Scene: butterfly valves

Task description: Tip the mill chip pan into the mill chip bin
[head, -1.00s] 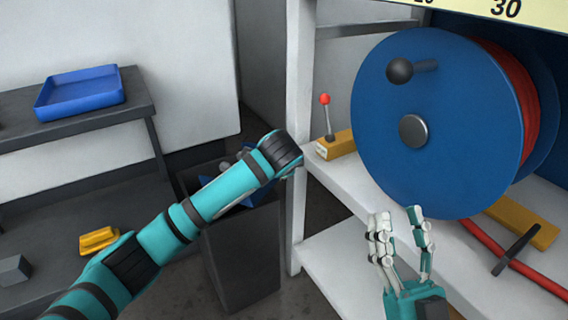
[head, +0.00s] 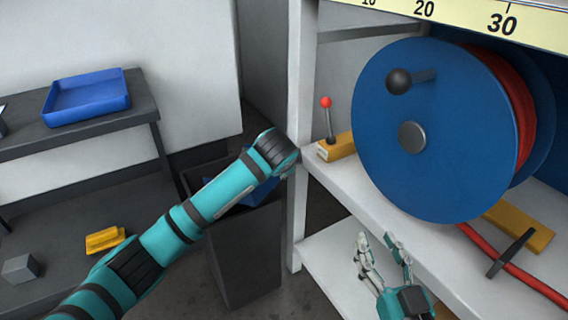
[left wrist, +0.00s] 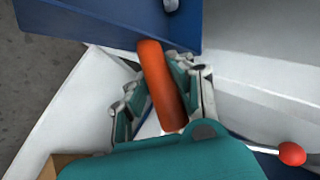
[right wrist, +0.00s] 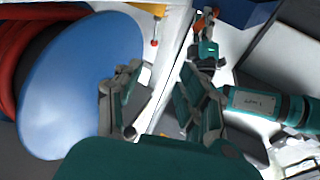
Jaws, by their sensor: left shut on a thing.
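My left gripper (left wrist: 160,100) is shut on the orange handle (left wrist: 163,88) of the blue mill chip pan (left wrist: 100,18). A small grey piece shows on the pan at the top of the left wrist view. In the head view, the pan (head: 256,189) is mostly hidden behind my left arm, at the mouth of the tall dark grey mill chip bin (head: 247,252). The pan looks tilted there; the bin's inside is mostly hidden. My right gripper (head: 380,248) is open and empty in front of the shelf, and its spread fingers show in the right wrist view (right wrist: 158,100).
A white shelf (head: 350,182) right of the bin holds a large blue reel (head: 385,165) and a yellow block with a red-knobbed lever (head: 327,120). On the left, a dark bench holds a blue tray (head: 88,112); a yellow piece (head: 104,240) and grey block (head: 20,268) lie lower.

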